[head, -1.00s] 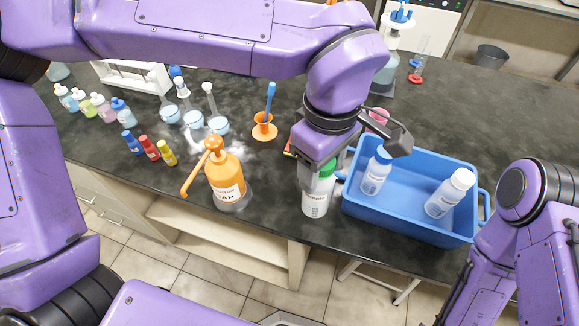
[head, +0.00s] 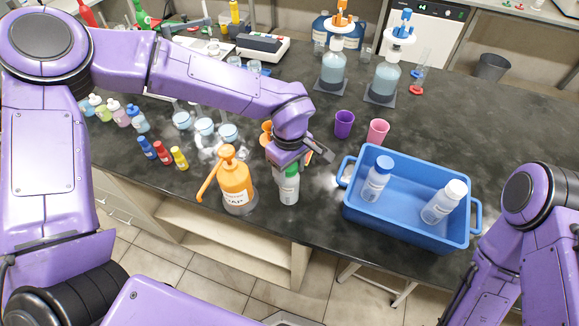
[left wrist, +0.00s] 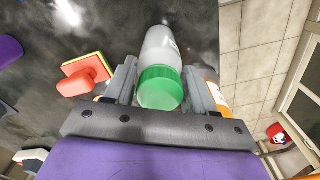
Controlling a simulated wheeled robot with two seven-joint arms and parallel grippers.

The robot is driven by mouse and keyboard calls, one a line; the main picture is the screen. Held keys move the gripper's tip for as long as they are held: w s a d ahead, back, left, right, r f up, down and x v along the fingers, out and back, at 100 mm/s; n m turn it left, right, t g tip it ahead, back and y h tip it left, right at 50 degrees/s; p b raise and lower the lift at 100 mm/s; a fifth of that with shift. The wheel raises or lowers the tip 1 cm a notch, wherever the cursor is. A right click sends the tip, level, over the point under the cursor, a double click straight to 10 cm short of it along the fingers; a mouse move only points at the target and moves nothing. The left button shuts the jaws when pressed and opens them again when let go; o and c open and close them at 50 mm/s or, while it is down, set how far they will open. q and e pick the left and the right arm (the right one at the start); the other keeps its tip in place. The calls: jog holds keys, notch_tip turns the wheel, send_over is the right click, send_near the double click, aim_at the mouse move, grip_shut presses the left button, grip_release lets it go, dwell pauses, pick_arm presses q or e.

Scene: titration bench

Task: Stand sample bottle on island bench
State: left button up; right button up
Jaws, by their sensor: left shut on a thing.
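My left gripper (head: 288,166) is shut on a white sample bottle (head: 289,190) with a green cap, held upright. In the left wrist view the green cap (left wrist: 160,88) sits between the two fingers, with the white body (left wrist: 161,47) beyond it. The bottle is over the dark island bench (head: 310,222), close to its front edge, between the orange soap bottle and the blue tub. I cannot tell whether its base touches the bench. My right gripper is out of view; only my right arm shows at the right.
The orange pump bottle (head: 236,188) stands just left of the held bottle. The blue tub (head: 400,222) at right holds a blue-capped bottle (head: 377,180) and a white-capped bottle (head: 444,203). Purple (head: 344,124) and pink (head: 378,131) cups stand behind. Bench between bottle and tub is clear.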

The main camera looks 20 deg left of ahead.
pick_arm(q)
jog(key=o, duration=1.3)
jog(key=shift+s, duration=0.1)
jog(key=shift+o, duration=0.2)
notch_tip(320, 180, up, 12)
jog(key=b, duration=0.1)
jog(key=shift+r, duration=0.15)
